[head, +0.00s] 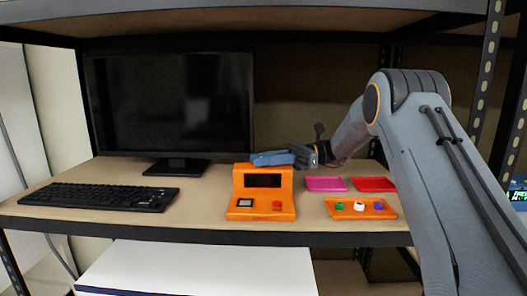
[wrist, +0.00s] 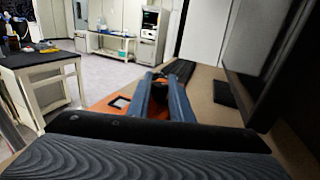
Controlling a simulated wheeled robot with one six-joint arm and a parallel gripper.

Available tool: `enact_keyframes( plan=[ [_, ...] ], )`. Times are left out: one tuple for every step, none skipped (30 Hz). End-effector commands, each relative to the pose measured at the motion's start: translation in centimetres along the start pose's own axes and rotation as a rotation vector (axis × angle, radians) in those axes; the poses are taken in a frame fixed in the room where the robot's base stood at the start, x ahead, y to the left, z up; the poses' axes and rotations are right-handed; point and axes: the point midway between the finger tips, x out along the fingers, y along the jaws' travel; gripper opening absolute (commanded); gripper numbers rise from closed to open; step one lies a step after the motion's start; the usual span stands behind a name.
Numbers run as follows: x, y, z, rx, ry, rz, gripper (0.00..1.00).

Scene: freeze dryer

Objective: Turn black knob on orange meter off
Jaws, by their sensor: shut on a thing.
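The orange meter (head: 284,183) stands on the shelf in the middle of the head view, with a dark display, a switch and a red button on its front. Part of it also shows in the wrist view (wrist: 119,103), below and left of my fingers. My gripper (head: 257,159), with blue fingers, reaches in from the right at the meter's top. In the wrist view my gripper (wrist: 159,80) is shut on the black knob (wrist: 158,90), which sits between the fingers. The knob is hidden in the head view, and its turned position cannot be read.
A monitor (head: 165,105) stands behind left, with a black keyboard (head: 98,196) in front. An orange button panel (head: 362,214), a pink pad (head: 326,184) and a red pad (head: 374,184) lie to the right. An upper shelf spans above. Bare shelf lies between keyboard and meter.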

Motion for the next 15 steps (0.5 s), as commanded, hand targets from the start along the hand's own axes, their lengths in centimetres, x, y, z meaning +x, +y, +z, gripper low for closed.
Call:
enact_keyframes(
  plan=[
    [0.09, 0.08, 0.41, 0.001, -0.001, 0.018, 0.00],
    [0.09, 0.08, 0.44, 0.000, -0.001, 0.027, 0.00],
    [0.09, 0.08, 0.43, 0.001, -0.001, 0.039, 0.00],
    [0.09, 0.09, 0.48, 0.000, -0.002, 0.049, 0.00],
    [0.08, 0.08, 0.47, 0.000, -0.002, 0.057, 0.00],
    [0.08, 0.07, 0.46, 0.000, -0.001, 0.068, 0.00],
    [0.07, 0.08, 0.45, 0.000, -0.001, 0.076, 0.00],
    [0.07, 0.09, 0.42, 0.000, -0.001, 0.084, 0.00],
    [0.06, 0.09, 0.44, -0.001, -0.001, 0.093, 0.00],
    [0.06, 0.08, 0.40, -0.001, -0.001, 0.100, 0.00],
    [0.06, 0.06, 0.40, -0.001, -0.001, 0.105, 0.00],
    [0.06, 0.05, 0.40, -0.001, -0.001, 0.113, 0.00],
    [0.05, 0.05, 0.38, -0.002, -0.001, 0.118, 0.00],
    [0.05, 0.05, 0.36, -0.002, -0.002, 0.123, 0.00],
    [0.05, 0.05, 0.37, -0.002, -0.002, 0.129, 0.00]
  ],
)
